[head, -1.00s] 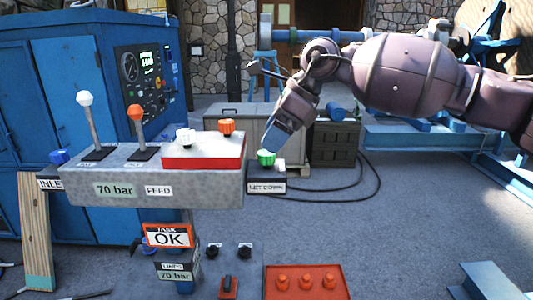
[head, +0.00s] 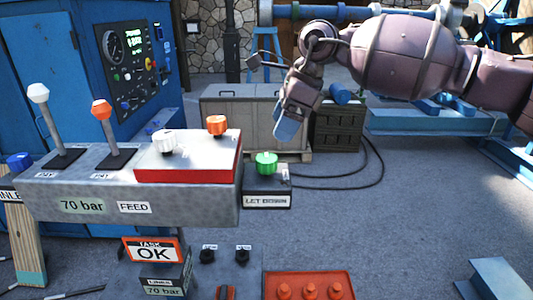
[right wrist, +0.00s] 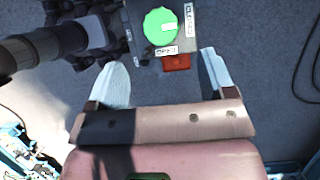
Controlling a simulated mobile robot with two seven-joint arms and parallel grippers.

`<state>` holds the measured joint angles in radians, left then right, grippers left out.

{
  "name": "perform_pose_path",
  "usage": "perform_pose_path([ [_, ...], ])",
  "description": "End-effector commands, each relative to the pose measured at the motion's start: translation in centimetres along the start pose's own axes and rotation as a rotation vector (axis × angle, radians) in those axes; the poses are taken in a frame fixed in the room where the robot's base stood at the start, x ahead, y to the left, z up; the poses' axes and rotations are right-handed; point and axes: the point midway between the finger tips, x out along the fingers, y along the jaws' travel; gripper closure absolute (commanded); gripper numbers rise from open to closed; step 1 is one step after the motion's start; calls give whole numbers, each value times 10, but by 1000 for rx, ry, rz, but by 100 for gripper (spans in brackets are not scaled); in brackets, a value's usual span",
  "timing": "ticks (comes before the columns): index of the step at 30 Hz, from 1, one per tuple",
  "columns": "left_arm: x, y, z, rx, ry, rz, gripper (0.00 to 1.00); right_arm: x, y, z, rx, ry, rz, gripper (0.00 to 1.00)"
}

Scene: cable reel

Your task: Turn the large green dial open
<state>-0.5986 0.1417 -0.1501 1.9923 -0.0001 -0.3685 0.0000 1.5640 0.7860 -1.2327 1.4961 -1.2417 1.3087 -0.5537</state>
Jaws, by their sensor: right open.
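The green dial (head: 265,163) sits on a small dark box labelled LET DOWN (head: 267,201), at the right end of the grey console. In the right wrist view the dial (right wrist: 161,25) shows from above, with an OPEN label (right wrist: 166,50) and a CLOSED label (right wrist: 189,20) beside it. My right gripper (head: 287,130) is above and slightly right of the dial, apart from it. In the right wrist view its two pale fingertips (right wrist: 160,75) are spread with nothing between them, and the dial lies beyond them. My left gripper is not in view.
The console (head: 120,200) carries two levers, a white knob (head: 163,141) and an orange knob (head: 216,125) left of the dial. A red tray (head: 309,285) stands below. Wooden crates (head: 245,110) are behind.

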Motion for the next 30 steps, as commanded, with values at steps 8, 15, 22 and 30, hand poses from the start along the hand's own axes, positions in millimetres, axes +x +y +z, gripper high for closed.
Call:
perform_pose_path([
  [8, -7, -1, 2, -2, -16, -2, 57, 48, 1, 0, 0, 2, 4, 24],
  [15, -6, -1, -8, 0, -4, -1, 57, 80, 0, 0, 1, 2, 2, 24],
  [22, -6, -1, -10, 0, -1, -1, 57, 92, 0, 0, 0, 1, 1, 24],
  [30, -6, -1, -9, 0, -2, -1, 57, 93, 0, 0, 0, 1, 1, 25],
])
